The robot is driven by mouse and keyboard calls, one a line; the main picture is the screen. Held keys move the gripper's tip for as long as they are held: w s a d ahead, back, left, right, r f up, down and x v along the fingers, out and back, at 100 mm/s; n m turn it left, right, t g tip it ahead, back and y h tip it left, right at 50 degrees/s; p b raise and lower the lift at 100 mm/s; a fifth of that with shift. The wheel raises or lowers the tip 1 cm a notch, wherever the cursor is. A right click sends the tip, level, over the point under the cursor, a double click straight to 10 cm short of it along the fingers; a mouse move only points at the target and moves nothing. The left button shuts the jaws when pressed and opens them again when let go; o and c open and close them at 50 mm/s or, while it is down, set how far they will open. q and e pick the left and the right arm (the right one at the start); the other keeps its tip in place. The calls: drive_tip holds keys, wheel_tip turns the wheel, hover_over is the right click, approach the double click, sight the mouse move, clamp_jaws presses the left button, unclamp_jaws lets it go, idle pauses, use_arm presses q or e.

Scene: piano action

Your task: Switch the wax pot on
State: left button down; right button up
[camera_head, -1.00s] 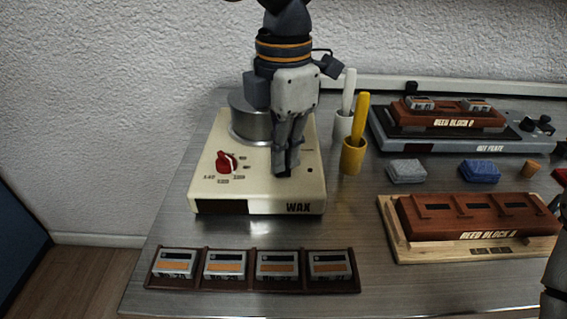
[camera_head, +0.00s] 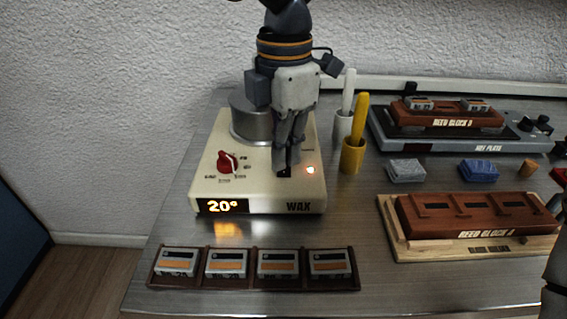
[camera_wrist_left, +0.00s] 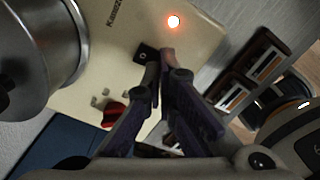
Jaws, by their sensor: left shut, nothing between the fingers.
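The wax pot (camera_head: 208,189) is a cream box labelled WAX with a metal pot (camera_head: 249,126) on top. Its display (camera_head: 222,206) is lit and reads 20°, and an orange lamp (camera_head: 310,170) glows on its top right. A red knob (camera_head: 228,162) is on its left side. My left gripper (camera_head: 285,170) is shut and empty, fingertips pointing down at a small black switch, which shows beside the fingertips in the left wrist view (camera_wrist_left: 143,54). I cannot tell whether they touch. My right gripper is not in view; only part of that arm shows at the right edge.

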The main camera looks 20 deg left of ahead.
sight(284, 171)
use_arm(q)
drive_tip(key=shift+r, duration=2.85)
